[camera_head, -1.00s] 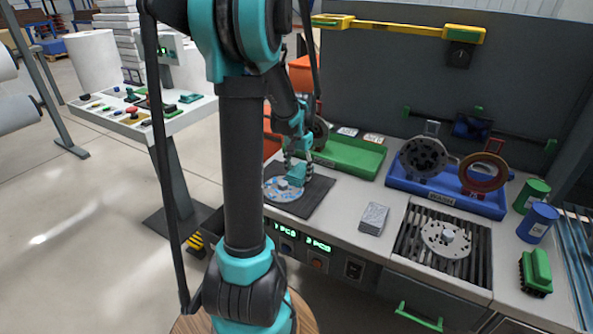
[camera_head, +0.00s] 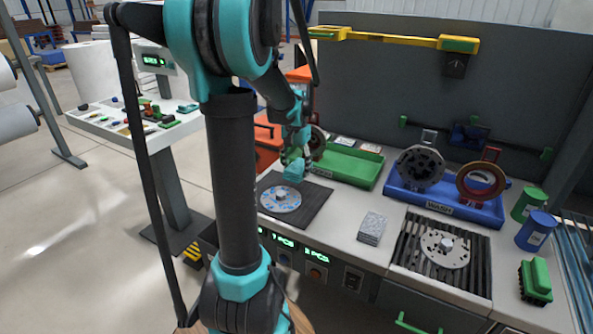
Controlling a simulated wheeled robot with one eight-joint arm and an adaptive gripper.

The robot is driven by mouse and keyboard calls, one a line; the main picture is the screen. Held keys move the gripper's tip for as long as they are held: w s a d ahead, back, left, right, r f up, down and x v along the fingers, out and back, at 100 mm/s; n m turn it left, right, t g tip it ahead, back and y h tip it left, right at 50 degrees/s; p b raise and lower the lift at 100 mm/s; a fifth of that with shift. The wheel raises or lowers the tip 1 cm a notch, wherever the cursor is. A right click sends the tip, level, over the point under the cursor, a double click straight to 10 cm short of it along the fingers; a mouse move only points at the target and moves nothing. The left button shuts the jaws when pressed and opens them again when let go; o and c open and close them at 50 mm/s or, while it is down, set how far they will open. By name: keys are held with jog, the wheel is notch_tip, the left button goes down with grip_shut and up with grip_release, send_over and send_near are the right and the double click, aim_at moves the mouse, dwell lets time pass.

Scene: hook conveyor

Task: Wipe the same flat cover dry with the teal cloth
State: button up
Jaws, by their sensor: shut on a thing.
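My gripper (camera_head: 296,158) is shut on the teal cloth (camera_head: 295,171), a small folded piece. It holds the cloth in the air above the back edge of the dark mat (camera_head: 312,206). A round flat cover (camera_head: 268,198) lies on the mat, below and left of the cloth and apart from it. The cover is pale metal with blue patches on its face and a raised hub in the middle. My arm hides part of the mat's left side. A second round cover (camera_head: 436,256), plain grey with holes, lies on the slatted grate at the right.
A green tray (camera_head: 350,178) stands just right of my gripper. A blue tray (camera_head: 435,207) holds a dark ring and a red-brown ring. A grey stack (camera_head: 371,228) lies between mat and grate. Green and blue cans (camera_head: 537,230) and a green brush (camera_head: 536,281) are at far right.

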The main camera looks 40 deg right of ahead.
aim_at(299, 173)
dwell(0.5)
jog(key=m, duration=0.1)
jog(key=s+m, duration=0.1)
jog(key=m, duration=0.1)
jog(key=shift+s+a+r+m, duration=0.1)
jog(key=shift+s+a+m, duration=0.05)
jog(key=shift+a+m, duration=0.2)
jog(key=m, duration=0.1)
jog(key=s+m, duration=0.1)
jog(key=m, duration=0.1)
jog(key=a+m, duration=0.1)
jog(key=m, duration=0.1)
jog(key=shift+s+r, duration=0.2)
jog(key=shift+s, duration=0.15)
jog(key=shift+s+a+f+m, duration=0.25)
jog(key=shift+s+f+m, duration=0.2)
jog(key=shift+f+m, duration=0.8)
jog(key=shift+s+a+f+m, duration=0.25)
jog(key=shift+s+f+m, duration=0.35)
jog(key=shift+m, duration=1.25)
jog(key=shift+s+a+f+m, duration=0.3)
jog(key=shift+f+m, duration=0.75)
jog(key=shift+m, duration=0.5)
jog(key=shift+d+f, duration=0.1)
jog(key=shift+f, duration=0.3)
